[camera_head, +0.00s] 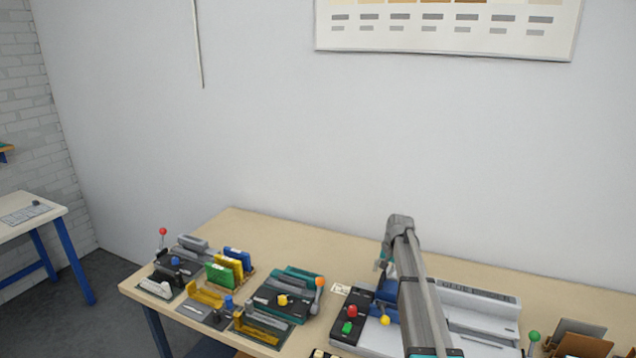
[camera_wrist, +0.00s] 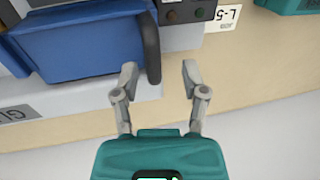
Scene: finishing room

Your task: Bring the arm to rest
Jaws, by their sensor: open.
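My gripper shows in the wrist view (camera_wrist: 159,78) with its two grey fingers spread apart and nothing between them. Below the fingers in that view are the tan table top and the edge of a machine with a blue part (camera_wrist: 80,45) and a dark handle. In the head view my arm reaches over the right half of the workbench (camera_head: 262,232), and its wrist is bent down near the back of a white machine (camera_head: 470,308). The fingers are mostly hidden there by my arm.
A black control panel with a red knob (camera_head: 352,311) and a green button stands left of my arm. Farther left are a teal machine (camera_head: 296,280), coloured upright holders (camera_head: 222,272) and a red-tipped lever (camera_head: 163,232). A green-knobbed lever (camera_head: 533,336) stands at the right. The wall is behind.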

